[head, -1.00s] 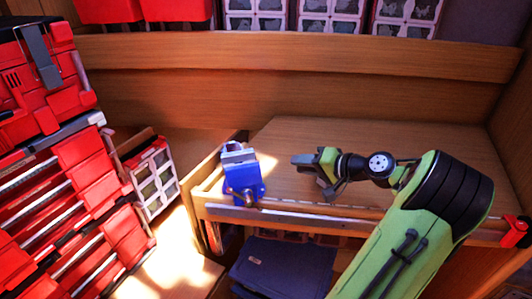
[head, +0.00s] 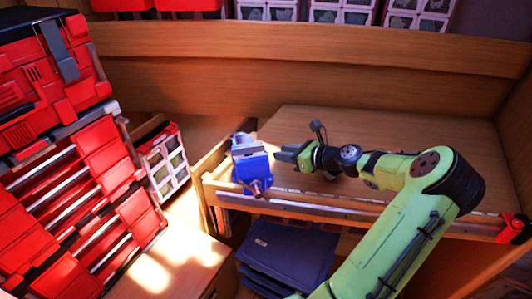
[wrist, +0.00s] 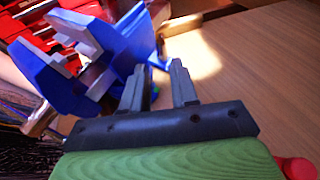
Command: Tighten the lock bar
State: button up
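A blue vise (head: 250,167) with grey jaws stands at the left front corner of the wooden bench. A small brownish metal part, apparently its screw end with the lock bar (head: 257,188), shows at its front; the bar's angle is too small to make out. The vise (wrist: 118,45) fills the upper left of the wrist view, tilted there, and the lock bar is not clear in it. My gripper (head: 282,157) is just right of the vise, pointing left at it. In the wrist view my gripper (wrist: 160,68) has its two grey fingers apart, with nothing between them.
The wooden bench top (head: 420,140) is clear to the right and behind. A red clamp-like part (head: 515,228) sits at the bench's right front end. Red drawer units (head: 75,190) stand at the left. Dark blue folded items (head: 285,255) lie below the bench edge.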

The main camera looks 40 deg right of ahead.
jog(key=x, duration=0.7)
jog(key=shift+w, duration=0.2)
jog(key=shift+c, duration=0.3)
grip_shut()
